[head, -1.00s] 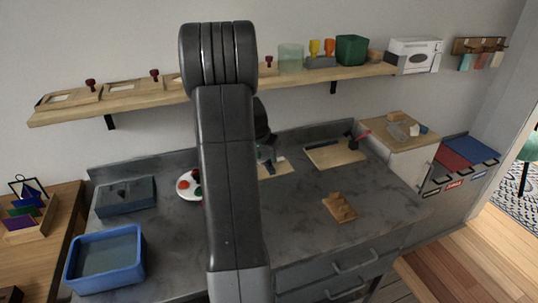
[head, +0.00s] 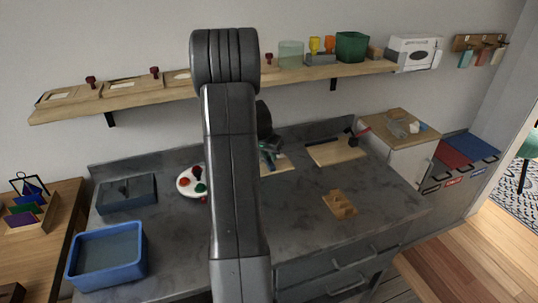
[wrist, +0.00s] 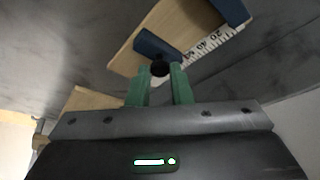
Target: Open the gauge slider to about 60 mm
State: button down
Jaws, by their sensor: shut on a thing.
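The gauge (wrist: 125,58) is a wooden board with a white printed scale (wrist: 212,42) in the wrist view. A dark blue slider block (wrist: 153,44) with a round black knob (wrist: 160,68) lies beside the scale, and a second blue block (wrist: 230,10) sits at the upper right. My gripper (wrist: 161,78) has green fingers, shut on the black knob from both sides. In the head view my gripper (head: 268,156) is at the back of the counter over the gauge board (head: 282,166), partly hidden by my arm. The exact slider reading cannot be told.
The grey counter (head: 300,225) carries a blue bin (head: 107,283), a grey box (head: 127,195), a round white plate (head: 183,184) with coloured pieces, a stepped wooden block (head: 338,204) and another board (head: 338,152). A wooden shelf (head: 130,96) runs above.

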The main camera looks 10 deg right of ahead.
jog(key=shift+a+f+b, duration=0.15)
jog(key=shift+a+b, duration=0.05)
jog(key=shift+b, duration=0.65)
jog(key=c, duration=1.3)
grip_release()
jog(key=shift+s+a+r, duration=0.15)
jog(key=shift+r, duration=0.5)
jog(key=shift+s+a+r, duration=0.5)
jog(key=shift+s+r, duration=0.3)
jog(key=shift+r, duration=0.05)
jog(key=s+a+b, duration=0.2)
jog(key=s+a, duration=0.4)
jog(key=s, duration=0.3)
